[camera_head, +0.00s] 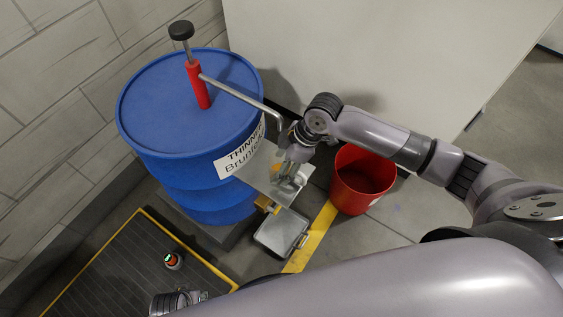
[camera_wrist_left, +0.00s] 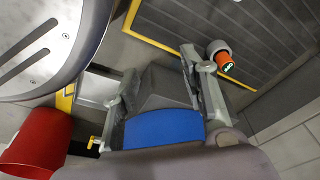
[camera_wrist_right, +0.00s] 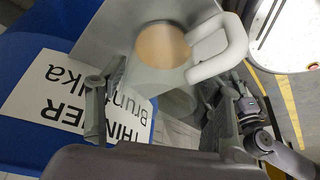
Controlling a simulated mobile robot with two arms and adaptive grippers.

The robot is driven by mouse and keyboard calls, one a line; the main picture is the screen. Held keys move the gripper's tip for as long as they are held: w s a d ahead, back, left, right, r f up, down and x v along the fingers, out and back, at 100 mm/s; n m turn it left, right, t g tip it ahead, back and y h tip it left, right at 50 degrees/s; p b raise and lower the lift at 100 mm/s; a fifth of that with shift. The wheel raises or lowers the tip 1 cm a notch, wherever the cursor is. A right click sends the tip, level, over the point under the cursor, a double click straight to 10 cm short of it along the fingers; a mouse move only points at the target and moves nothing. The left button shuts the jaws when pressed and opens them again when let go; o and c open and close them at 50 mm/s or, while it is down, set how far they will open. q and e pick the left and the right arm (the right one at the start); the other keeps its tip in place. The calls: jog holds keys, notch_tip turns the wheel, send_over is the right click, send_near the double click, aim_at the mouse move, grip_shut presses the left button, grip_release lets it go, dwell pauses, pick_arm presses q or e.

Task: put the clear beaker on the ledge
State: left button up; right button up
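The grey ledge (camera_head: 250,174) is a flat plate against the side of the blue drum. My right gripper (camera_head: 290,172) is over the ledge's right part. A beaker with a pale handle and a tan round patch (camera_wrist_right: 160,45) shows just beyond the fingers in the right wrist view, over a grey surface. It is mostly hidden in the head view, and I cannot tell whether it rests on the ledge. The right gripper's fingers (camera_wrist_right: 163,115) are apart, with no clear contact on the beaker. My left gripper (camera_wrist_left: 165,90) is open and empty, low above the floor.
The blue drum (camera_head: 165,115) carries a red pump (camera_head: 198,85) with a bent pipe. A square metal can (camera_head: 280,235) stands below the ledge. A red bucket (camera_head: 362,182) stands right.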

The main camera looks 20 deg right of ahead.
jog(key=shift+o, duration=1.3)
pick_arm(q)
jog(key=shift+w, duration=0.1)
pick_arm(e)
jog(key=shift+r, duration=0.1)
jog(key=shift+d+r, duration=0.15)
jog(key=shift+r, duration=0.25)
pick_arm(q)
jog(key=s+f+p, duration=0.1)
jog(key=s+f, duration=0.2)
jog(key=f, duration=0.1)
jog(key=shift+s+a+f+p, duration=0.2)
jog(key=shift+s+p, duration=0.15)
pick_arm(e)
jog(key=v, duration=0.6)
jog(key=shift+s+d+r, duration=0.1)
jog(key=shift+d+r, duration=0.05)
jog(key=shift+r, duration=0.2)
